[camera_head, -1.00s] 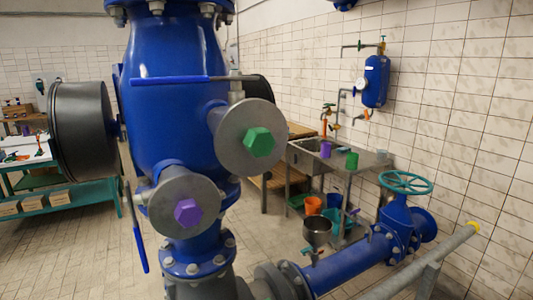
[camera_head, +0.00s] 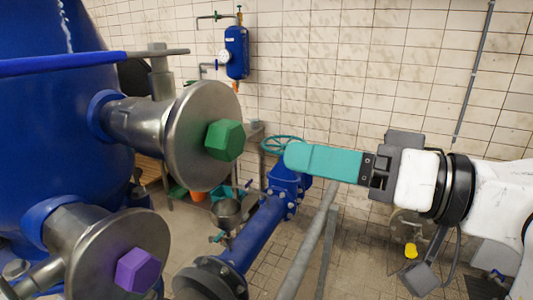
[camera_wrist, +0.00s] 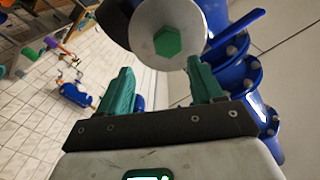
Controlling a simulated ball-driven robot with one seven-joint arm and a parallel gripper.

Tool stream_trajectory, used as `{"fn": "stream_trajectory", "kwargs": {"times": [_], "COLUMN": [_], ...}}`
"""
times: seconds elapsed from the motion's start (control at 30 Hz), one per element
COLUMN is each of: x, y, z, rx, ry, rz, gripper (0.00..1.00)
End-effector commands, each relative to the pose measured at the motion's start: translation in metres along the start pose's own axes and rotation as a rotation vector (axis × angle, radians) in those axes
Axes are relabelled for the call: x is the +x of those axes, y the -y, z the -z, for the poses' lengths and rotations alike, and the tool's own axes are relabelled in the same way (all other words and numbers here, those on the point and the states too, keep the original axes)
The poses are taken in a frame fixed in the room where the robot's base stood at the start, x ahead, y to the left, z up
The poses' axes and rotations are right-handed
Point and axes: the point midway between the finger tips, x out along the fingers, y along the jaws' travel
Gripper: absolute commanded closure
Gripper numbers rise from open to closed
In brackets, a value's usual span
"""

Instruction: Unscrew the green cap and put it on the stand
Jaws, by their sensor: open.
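The green cap (camera_head: 225,140) is a hexagonal knob in the middle of a round grey metal disc (camera_head: 184,150) on the side of the blue tank. The cap also shows in the wrist view (camera_wrist: 167,41), ahead of my fingers and roughly between them. My gripper (camera_head: 290,157) reaches in from the right with teal fingers, to the right of the cap and apart from it. In the wrist view its two fingers (camera_wrist: 159,68) are wide apart with nothing between them. I cannot make out the stand.
A purple hexagonal cap (camera_head: 138,270) on another disc sits below left. A blue lever (camera_head: 62,63) crosses above left. A blue pipe (camera_head: 256,232) with a teal handwheel (camera_head: 283,145) and a grey rail (camera_head: 308,240) lie beyond my gripper. Tiled wall stands behind.

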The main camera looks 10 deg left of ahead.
Motion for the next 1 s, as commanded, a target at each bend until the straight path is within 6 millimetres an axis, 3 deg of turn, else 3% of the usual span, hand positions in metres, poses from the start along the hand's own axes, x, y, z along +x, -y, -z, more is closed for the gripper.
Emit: {"fn": "stream_trajectory", "kwargs": {"times": [0.27,1.0], "x": [0.013,0.103], "y": [0.009,0.011], "z": [0.004,0.005], "rx": [-0.009,-0.009], "ry": [0.003,0.003], "rz": [0.026,0.022], "gripper": [0.34,0.34]}}
